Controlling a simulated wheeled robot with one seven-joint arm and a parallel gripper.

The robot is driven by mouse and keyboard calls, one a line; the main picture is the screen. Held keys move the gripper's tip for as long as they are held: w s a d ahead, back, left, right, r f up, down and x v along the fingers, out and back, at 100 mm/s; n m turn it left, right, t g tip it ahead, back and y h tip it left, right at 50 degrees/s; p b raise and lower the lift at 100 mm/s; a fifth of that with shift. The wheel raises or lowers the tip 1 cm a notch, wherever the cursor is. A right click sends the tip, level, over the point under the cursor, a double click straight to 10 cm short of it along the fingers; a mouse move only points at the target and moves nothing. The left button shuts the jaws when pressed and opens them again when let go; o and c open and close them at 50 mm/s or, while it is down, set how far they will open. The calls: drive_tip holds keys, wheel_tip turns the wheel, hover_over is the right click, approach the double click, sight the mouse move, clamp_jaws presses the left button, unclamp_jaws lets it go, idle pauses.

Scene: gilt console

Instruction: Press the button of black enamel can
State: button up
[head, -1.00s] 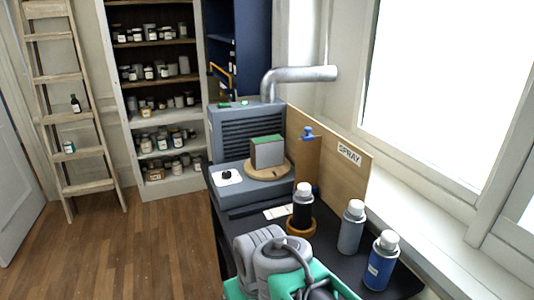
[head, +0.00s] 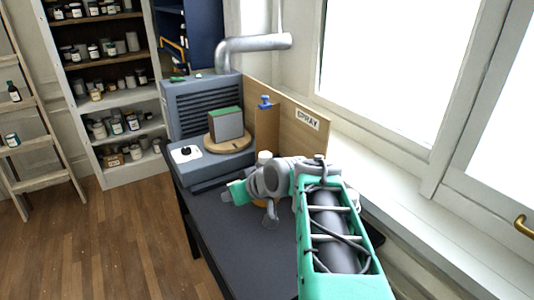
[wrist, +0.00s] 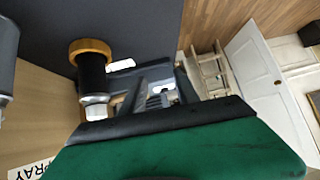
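The black enamel can (wrist: 92,78) shows at the left of the wrist view, upside down, with a pale cap (wrist: 97,106) and an orange-brown ring (wrist: 90,46) around its base. In the head view my arm hides most of this can; only its white top (head: 264,156) shows above the arm. My gripper (head: 236,192) is over the dark table, to the left of the can in the head view. Its green body (wrist: 180,150) fills the bottom of the wrist view. No contact with the can is visible.
A grey vented machine (head: 203,107) with a block (head: 226,125) on a wooden disc stands behind. A wooden board with a SPRAY label (head: 307,119) stands on the right. A grey can (wrist: 6,55) is at the wrist view's left edge. The table's front left (head: 225,240) is bare.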

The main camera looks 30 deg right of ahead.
drive_tip(key=d+r+t, duration=0.1)
drive_tip(key=d, duration=0.2)
drive_tip(key=d+r+t, duration=0.1)
drive_tip(key=d+r, duration=0.1)
drive_tip(key=d, duration=0.1)
drive_tip(key=d+r+t, duration=0.1)
drive_tip(key=d, duration=0.2)
drive_tip(key=shift+w+d+r+m+h+b, duration=0.25)
drive_tip(key=shift+w+r+m+h+b, duration=0.05)
drive_tip(key=shift+h, duration=0.1)
drive_tip(key=shift+c, duration=1.4)
drive_tip(key=d+r+t, duration=0.1)
drive_tip(key=d, duration=0.1)
drive_tip(key=s+d+r, duration=0.1)
drive_tip(key=d+r, duration=0.1)
drive_tip(key=s+d+r+t+h, duration=0.1)
drive_tip(key=d, duration=0.1)
drive_tip(key=shift+s+d+r+t, duration=0.1)
drive_tip(key=shift+s+r+t, duration=0.05)
drive_tip(key=shift+r+t, duration=0.2)
clamp_jaws()
drive_tip(key=p, duration=0.2)
hover_over(268, 157)
wheel_tip(268, 157, down, 2)
drive_tip(key=shift+f, duration=0.2)
wheel_tip(268, 157, down, 3)
drive_tip(key=shift+s+d+f, duration=0.1)
drive_tip(key=shift+s+d, duration=0.05)
drive_tip(key=shift+f, duration=0.45)
